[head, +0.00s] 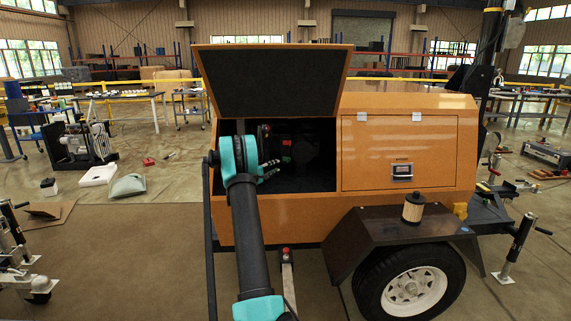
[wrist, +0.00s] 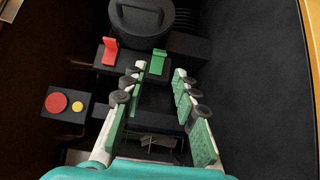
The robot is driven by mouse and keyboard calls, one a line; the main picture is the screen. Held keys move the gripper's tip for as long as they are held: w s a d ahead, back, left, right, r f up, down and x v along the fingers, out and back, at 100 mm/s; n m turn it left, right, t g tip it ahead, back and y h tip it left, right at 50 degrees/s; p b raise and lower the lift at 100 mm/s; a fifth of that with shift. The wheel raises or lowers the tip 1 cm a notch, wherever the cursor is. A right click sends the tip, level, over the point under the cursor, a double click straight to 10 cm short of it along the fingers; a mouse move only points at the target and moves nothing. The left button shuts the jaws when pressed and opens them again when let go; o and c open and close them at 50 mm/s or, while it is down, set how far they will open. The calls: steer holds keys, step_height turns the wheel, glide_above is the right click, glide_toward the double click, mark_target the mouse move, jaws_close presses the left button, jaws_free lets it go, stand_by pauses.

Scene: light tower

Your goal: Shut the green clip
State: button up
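The green clip (wrist: 158,62) sits on a black block inside the trailer's open compartment, just beyond my fingertips in the wrist view. It appears as a small angled green plate; how far it is raised is hard to tell. My gripper (wrist: 160,74) is open and empty, its two green-padded fingers spread to either side below the clip, apart from it. In the head view my gripper (head: 268,160) reaches into the left compartment; the clip is too small to make out surely there.
A red clip (wrist: 110,52) stands left of the green one. A round black cap (wrist: 141,18) lies behind them. A box with red and yellow buttons (wrist: 68,104) is at left. The raised lid (head: 272,80) hangs above the compartment. A canister (head: 413,208) stands on the fender.

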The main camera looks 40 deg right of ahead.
steer(key=x, duration=0.9)
steer(key=shift+s, duration=0.1)
steer(key=shift+c, duration=0.3)
jaws_close()
